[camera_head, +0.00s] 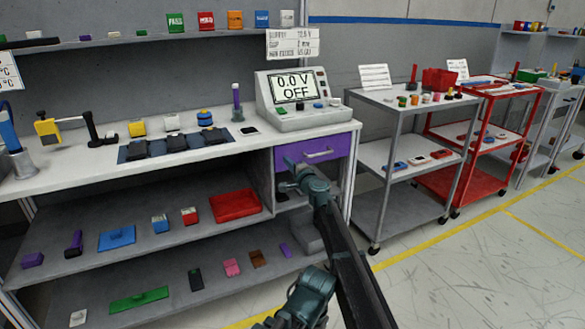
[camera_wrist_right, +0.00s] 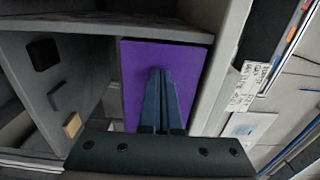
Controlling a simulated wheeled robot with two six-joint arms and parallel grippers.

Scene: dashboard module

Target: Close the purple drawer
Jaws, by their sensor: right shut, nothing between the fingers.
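The purple drawer (camera_head: 340,148) sits under the right end of the workbench top, with a pale bar handle on its front. Its front looks close to flush with the bench edge; I cannot tell if a small gap is left. My right gripper (camera_head: 288,162) is shut and empty, its fingertips at the left part of the drawer front. In the right wrist view, the shut fingers (camera_wrist_right: 160,72) point at the purple front (camera_wrist_right: 199,65) and overlap it. I cannot tell whether they touch. My left gripper cannot be made out.
The workbench top (camera_head: 225,160) holds a meter (camera_head: 297,97) reading "0.0 V OFF" above the drawer. Shelves below hold a red tray (camera_head: 235,205) and small parts. A grey cart (camera_head: 398,100) and a red cart (camera_head: 480,90) stand to the right. The floor at right is clear.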

